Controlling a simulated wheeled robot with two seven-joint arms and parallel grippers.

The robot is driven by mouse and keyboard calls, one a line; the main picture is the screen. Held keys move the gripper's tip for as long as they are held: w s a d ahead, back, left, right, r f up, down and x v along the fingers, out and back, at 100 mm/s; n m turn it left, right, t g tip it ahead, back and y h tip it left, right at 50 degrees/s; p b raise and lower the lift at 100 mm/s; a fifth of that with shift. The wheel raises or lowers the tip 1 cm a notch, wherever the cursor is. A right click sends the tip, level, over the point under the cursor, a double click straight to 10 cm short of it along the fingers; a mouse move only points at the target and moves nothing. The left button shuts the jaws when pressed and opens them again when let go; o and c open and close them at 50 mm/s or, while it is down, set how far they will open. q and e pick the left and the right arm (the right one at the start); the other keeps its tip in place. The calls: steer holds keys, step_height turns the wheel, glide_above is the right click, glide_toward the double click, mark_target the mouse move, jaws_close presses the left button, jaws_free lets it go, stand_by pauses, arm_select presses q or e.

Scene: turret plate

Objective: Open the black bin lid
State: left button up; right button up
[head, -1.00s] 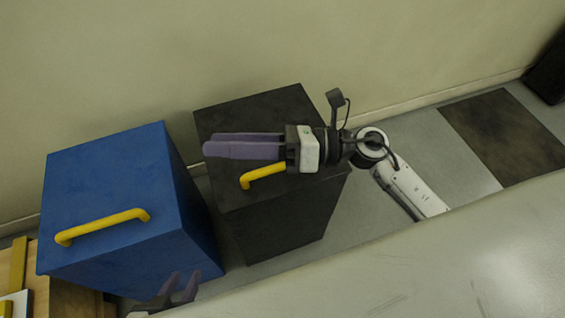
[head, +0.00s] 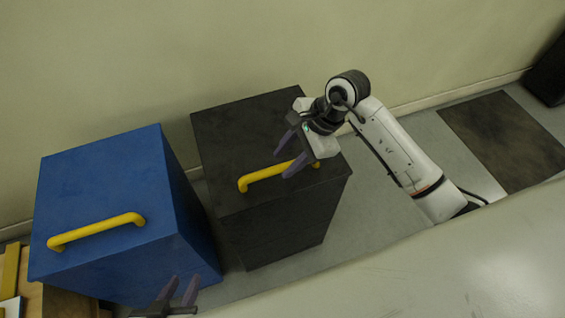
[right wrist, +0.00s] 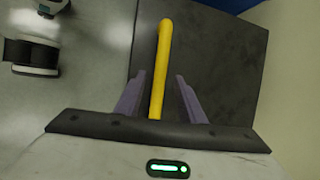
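The black bin (head: 280,232) stands against the wall with its lid (head: 235,130) closed. A yellow handle (head: 262,176) runs across the front part of the lid. My right gripper (head: 283,159) is above the lid at the handle's right end, fingers open. In the right wrist view the yellow handle (right wrist: 160,70) passes between the two open purple fingers (right wrist: 158,95), apart from both. Whether the fingers are down at the handle's height I cannot tell. My left gripper (head: 181,287) is open and empty at the bottom edge of the head view, in front of the bins.
A blue bin (head: 110,185) with its own yellow handle (head: 95,231) stands to the left of the black bin. A pale surface (head: 420,265) fills the lower right. Dark mat (head: 503,140) and open floor lie to the right.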

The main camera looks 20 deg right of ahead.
steer(key=shift+x, duration=1.25)
jaws_close()
steer(key=shift+r, duration=0.1)
